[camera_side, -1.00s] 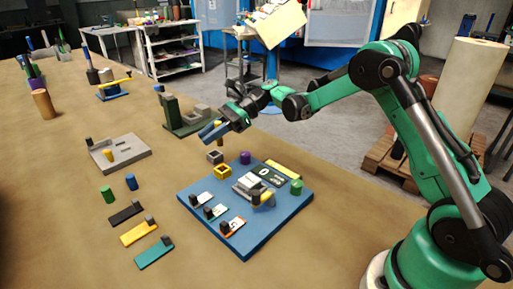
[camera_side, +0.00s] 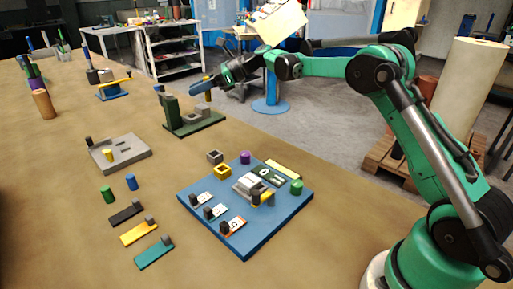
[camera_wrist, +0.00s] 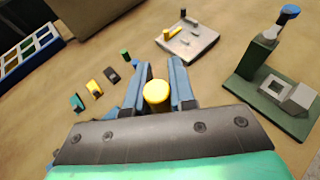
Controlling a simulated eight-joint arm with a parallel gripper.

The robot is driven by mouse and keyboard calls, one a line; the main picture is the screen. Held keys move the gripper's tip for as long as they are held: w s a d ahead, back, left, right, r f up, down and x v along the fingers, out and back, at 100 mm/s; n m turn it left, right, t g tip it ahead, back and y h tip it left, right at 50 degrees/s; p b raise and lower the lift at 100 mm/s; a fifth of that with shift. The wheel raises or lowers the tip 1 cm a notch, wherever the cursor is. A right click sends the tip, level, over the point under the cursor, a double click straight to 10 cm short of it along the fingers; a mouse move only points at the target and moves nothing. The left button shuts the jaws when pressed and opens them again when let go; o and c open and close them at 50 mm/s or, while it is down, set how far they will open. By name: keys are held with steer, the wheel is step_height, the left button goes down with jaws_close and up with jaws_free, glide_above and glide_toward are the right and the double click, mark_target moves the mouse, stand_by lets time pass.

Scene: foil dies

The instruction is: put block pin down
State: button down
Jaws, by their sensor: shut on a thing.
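My gripper (camera_side: 201,88) is shut on a yellow pin (camera_wrist: 157,94), which stands between the blue fingers in the wrist view. The grey block also shows at the top of the wrist view (camera_wrist: 200,45). My gripper is well apart from the block.
A blue board (camera_side: 240,246) with small parts lies in front. Green (camera_side: 107,194) and blue (camera_side: 131,182) pins stand left of it, near black, yellow and teal plates. Bare table lies between.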

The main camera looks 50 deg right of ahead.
mark_target(208, 154)
step_height(208, 154, down, 17)
steer(key=shift+f, duration=0.15)
steer(key=c, duration=0.7)
jaws_free()
steer(key=shift+c, duration=0.2)
steer(key=shift+s, duration=0.1)
